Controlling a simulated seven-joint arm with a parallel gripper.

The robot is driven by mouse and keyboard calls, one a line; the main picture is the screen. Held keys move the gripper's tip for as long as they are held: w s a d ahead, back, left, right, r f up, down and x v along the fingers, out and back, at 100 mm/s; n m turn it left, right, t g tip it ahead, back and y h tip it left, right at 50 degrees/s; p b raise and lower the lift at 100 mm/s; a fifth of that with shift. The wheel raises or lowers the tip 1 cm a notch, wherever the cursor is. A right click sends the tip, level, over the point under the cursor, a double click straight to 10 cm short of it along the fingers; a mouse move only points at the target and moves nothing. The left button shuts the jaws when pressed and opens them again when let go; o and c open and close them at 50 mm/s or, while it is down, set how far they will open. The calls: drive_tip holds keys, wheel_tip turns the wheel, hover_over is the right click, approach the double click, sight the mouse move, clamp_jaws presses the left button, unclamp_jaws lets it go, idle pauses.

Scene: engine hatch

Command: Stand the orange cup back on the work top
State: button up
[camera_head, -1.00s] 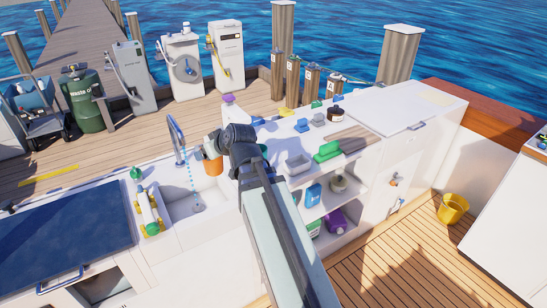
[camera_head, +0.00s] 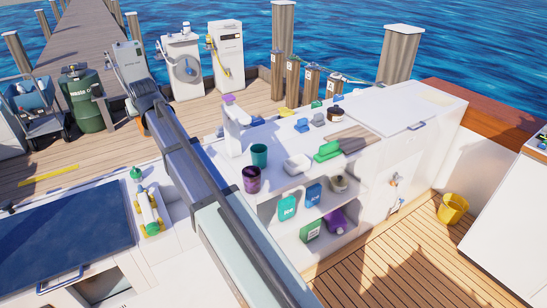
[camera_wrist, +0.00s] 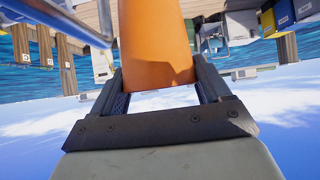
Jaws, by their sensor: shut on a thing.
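My gripper (camera_wrist: 160,82) is shut on the orange cup (camera_wrist: 157,35), with one dark finger on either side of it in the wrist view. That view is upside down, with sky below and dock above, and the cup's far end is cut off by the frame. In the head view my arm reaches up and left, over the sink area; its far end is near the dock pumps. Only a small orange patch shows by its tip, and the fingers are hidden. The white work top (camera_head: 272,134) lies right of my arm.
A teal cup (camera_head: 259,155) and a purple cup (camera_head: 251,181) stand right of my arm. A white post-like fixture (camera_head: 234,130) rises behind them. My arm covers the sink and tap.

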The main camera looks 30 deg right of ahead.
drive_tip(key=w+d+r+m+h, duration=0.1)
drive_tip(key=w+d+r, duration=0.3)
drive_tip(key=d, duration=0.5)
drive_tip(key=w+d+r+m+h, duration=0.1)
drive_tip(key=w+d+r+m, duration=0.15)
drive_tip(key=d+r, duration=0.4)
drive_tip(key=s+d+f+m+g+h, duration=0.1)
drive_tip(key=s+d+f, duration=0.1)
drive_tip(key=d, duration=0.8)
drive_tip(key=s+d+f+m+h, duration=0.1)
drive_tip(key=s+d+f+h, duration=0.1)
drive_tip(key=d, duration=0.7)
drive_tip(key=s+d+f+m+g+h, duration=0.1)
drive_tip(key=s+d+f, duration=0.15)
drive_tip(key=d, duration=0.75)
drive_tip(key=s+d+f+m, duration=0.1)
drive_tip(key=s+d+f, duration=0.2)
drive_tip(key=d, duration=0.1)
drive_tip(key=shift+s+a+f, duration=0.5)
drive_tip(key=shift+s+f, duration=0.15)
drive_tip(key=shift+f, duration=3.4)
drive_tip(key=shift+s+a+f, duration=0.5)
drive_tip(key=shift+s+f, duration=0.2)
drive_tip(key=shift+f, duration=3.4)
drive_tip(key=shift+s+a+f, duration=0.5)
drive_tip(key=shift+s+f, duration=0.15)
drive_tip(key=shift+f, duration=3.4)
drive_tip(key=shift+f, duration=0.15)
drive_tip(key=o, duration=1.1)
